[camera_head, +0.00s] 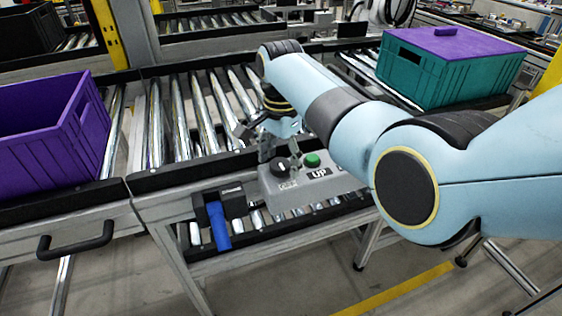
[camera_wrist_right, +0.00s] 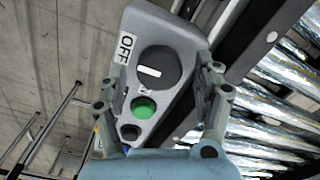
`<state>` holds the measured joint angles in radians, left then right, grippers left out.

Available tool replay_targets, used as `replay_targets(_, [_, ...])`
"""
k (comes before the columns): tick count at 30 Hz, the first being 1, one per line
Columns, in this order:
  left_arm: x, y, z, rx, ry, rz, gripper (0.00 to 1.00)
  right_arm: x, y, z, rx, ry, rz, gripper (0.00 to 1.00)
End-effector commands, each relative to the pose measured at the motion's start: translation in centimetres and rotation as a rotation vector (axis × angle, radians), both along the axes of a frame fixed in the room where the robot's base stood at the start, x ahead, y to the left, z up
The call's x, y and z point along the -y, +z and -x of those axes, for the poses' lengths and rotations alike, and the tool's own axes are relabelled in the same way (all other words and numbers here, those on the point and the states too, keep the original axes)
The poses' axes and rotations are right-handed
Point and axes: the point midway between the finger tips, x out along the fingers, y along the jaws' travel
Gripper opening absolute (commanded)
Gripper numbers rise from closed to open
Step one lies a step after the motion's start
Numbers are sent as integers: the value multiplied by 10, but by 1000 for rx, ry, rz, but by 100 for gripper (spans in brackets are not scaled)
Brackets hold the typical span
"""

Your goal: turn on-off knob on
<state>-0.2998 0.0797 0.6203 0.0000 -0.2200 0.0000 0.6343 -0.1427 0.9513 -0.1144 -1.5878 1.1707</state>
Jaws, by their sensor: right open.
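The on-off knob (camera_head: 281,165) is a dark round dial on a grey control box (camera_head: 300,195) at the front of the roller conveyor. In the right wrist view the knob (camera_wrist_right: 160,72) carries a white line, with an OFF label (camera_wrist_right: 125,47) beside it. My right gripper (camera_head: 267,146) is above the knob end of the box. In the wrist view its open fingers (camera_wrist_right: 161,80) appear on either side of the knob; I cannot tell whether they touch it. My left gripper is out of view.
A green button (camera_head: 312,160) sits beside the knob, with an UP label near it. A blue-handled lever (camera_head: 219,225) is left of the box. A purple crate (camera_head: 95,125) stands at left, and a teal crate with a purple lid (camera_head: 440,75) at back right.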

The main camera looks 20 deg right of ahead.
Motion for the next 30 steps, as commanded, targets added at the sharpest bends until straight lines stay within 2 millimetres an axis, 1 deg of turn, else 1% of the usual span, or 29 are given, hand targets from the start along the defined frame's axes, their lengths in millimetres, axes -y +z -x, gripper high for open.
replay_targets(3, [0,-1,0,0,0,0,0,0,-7,0,0,0,0,68])
replay_targets(11, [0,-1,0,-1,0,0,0,0,-8,0,0,0,0,68])
replay_targets(14, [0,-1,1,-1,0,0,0,0,-8,0,0,0,1,56])
replay_targets(24, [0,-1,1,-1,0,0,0,0,-8,0,0,0,1,12])
replay_targets(30, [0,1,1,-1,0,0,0,0,-8,0,-1,13,0,12])
